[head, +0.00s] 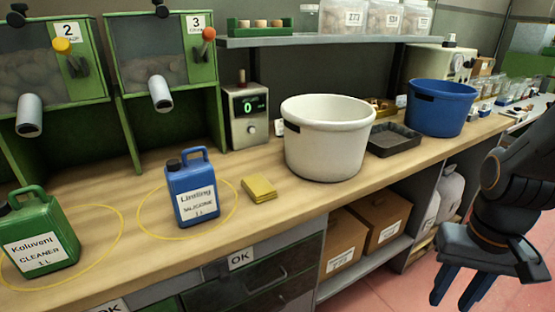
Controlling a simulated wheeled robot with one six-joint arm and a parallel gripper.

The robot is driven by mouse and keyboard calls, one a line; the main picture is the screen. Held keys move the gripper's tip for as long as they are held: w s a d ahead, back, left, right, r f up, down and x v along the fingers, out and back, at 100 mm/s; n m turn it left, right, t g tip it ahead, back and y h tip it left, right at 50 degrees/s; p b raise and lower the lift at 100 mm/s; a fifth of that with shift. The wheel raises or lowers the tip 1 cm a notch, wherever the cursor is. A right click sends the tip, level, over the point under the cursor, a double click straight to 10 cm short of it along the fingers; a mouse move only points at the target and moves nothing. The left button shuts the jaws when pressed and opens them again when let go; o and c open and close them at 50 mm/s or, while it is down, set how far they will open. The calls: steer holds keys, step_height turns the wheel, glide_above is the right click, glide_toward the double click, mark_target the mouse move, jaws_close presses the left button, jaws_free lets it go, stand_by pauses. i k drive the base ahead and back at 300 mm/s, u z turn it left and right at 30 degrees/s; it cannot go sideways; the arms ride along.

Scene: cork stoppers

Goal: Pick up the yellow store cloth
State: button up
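The yellow store cloth (259,189) lies folded flat on the wooden bench top. It sits just right of the blue silicone jug, and left of the white tub. Nothing covers it. My gripper (458,288) hangs at the lower right, in front of the bench and over the floor, well apart from the cloth. Its two blue fingers point down with a gap between them, and nothing shows between them.
A blue jug (193,190) and a green cleaner jug (42,235) stand left of the cloth in yellow circles. A white tub (327,140), a dark tray (394,142) and a blue tub (440,110) stand to the right. The bench in front of the cloth is clear.

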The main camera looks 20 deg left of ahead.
mark_target(260, 190)
steer(key=i, duration=0.55)
steer(key=u, duration=1.55)
steer(key=i, duration=0.5)
steer(key=u, duration=0.05)
